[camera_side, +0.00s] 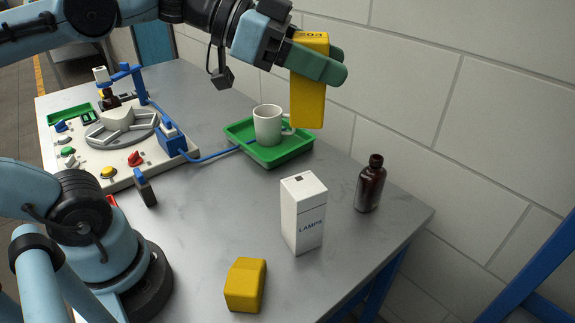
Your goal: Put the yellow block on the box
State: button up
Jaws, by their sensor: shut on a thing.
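My gripper (322,66) is shut on a tall yellow box-shaped piece (309,102) with dark lettering near its top. It holds the piece upright in the air at the upper middle of the view, in front of the wall. Another yellow block (245,285), plain with slanted edges, lies on the table near the front edge, apart from my gripper.
A green tray (296,152) holds a white mug (268,125), left of and below the held piece. An amber bottle (370,184) stands right of the white box. A white panel device (108,135) with knobs sits at left. Bare table (222,210) lies between.

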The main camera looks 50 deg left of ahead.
jog(key=shift+f, duration=5.9)
jog(key=o, duration=1.1)
jog(key=shift+f, duration=0.1)
jog(key=shift+o, duration=0.2)
jog(key=shift+s+a+r, duration=0.25)
jog(key=shift+a+r, duration=0.05)
jog(key=shift+a, duration=0.05)
jog(key=v, duration=0.6)
jog(key=shift+s+a, duration=0.2)
jog(key=shift+r, duration=0.1)
